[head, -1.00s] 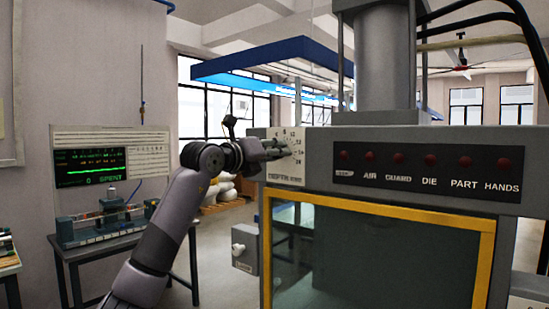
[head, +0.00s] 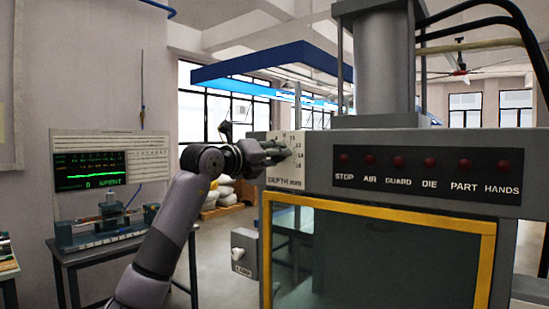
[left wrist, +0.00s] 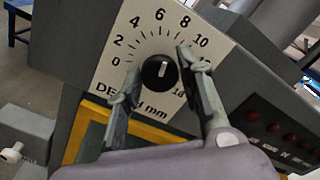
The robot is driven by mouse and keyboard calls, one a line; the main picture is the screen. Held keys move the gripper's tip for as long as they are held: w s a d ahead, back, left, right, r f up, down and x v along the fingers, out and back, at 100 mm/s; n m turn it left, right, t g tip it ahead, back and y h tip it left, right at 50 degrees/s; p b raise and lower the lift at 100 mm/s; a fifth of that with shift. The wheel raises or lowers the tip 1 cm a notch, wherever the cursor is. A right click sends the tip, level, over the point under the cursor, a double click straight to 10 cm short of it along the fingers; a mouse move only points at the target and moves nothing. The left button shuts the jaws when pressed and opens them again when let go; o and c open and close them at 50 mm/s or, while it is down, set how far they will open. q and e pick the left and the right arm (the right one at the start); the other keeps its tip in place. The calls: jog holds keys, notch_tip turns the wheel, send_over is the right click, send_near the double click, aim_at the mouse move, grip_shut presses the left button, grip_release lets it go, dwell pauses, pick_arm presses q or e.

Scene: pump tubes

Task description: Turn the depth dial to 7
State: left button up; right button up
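The depth dial (left wrist: 158,73) is a round black knob with a white pointer mark, on a white plate (left wrist: 120,62) with a printed scale in mm. The pointer aims roughly up, near the 6; its exact reading is hard to tell. My left gripper (left wrist: 158,62) is open in the left wrist view, one finger on each side of the knob, with gaps visible between fingers and knob. In the head view my left gripper (head: 284,155) is in front of the plate (head: 285,182) and hides the knob. My right gripper is not in view.
The plate is on a grey press with a yellow-framed guard window (head: 380,210) below. A row of red lamps (head: 430,162) is to the right. A grey box (head: 244,252) juts out at lower left. A bench with a green-screen display (head: 90,170) stands at left.

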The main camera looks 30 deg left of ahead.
pick_arm(q)
jog(key=o, duration=0.3)
jog(key=s, duration=1.2)
jog(key=shift+a, duration=0.45)
jog(key=shift+f, duration=0.1)
